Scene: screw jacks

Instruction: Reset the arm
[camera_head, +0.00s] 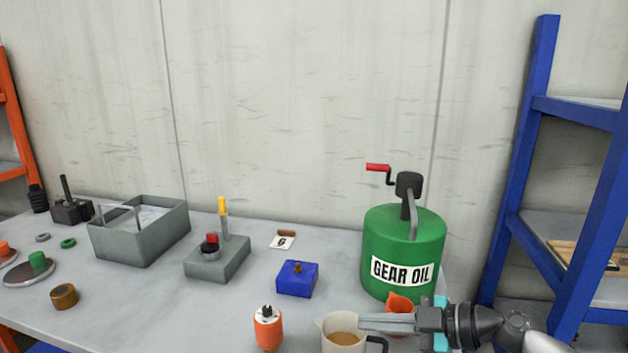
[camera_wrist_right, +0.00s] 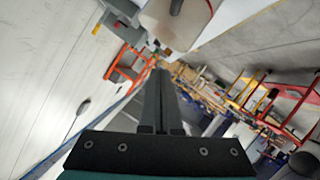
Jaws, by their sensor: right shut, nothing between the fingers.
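My right gripper (camera_head: 364,323) comes in from the lower right in the head view. Its fingers are closed together, point left and hold nothing. The fingertips overlap the upper right rim of a beaker (camera_head: 328,335) of amber liquid with a dark handle; I cannot tell whether they touch it. In the right wrist view the closed fingers (camera_wrist_right: 160,78) point away from the camera, and a pale container (camera_wrist_right: 182,18) shows beyond them. My left gripper is not in view.
A green gear oil drum (camera_head: 375,243) with a red crank and an orange funnel (camera_head: 400,300) stand behind my right gripper. An orange cylinder (camera_head: 267,330), blue block (camera_head: 298,285), grey fixture (camera_head: 228,262) and grey bin (camera_head: 130,248) share the table. A blue shelf (camera_head: 530,150) stands right.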

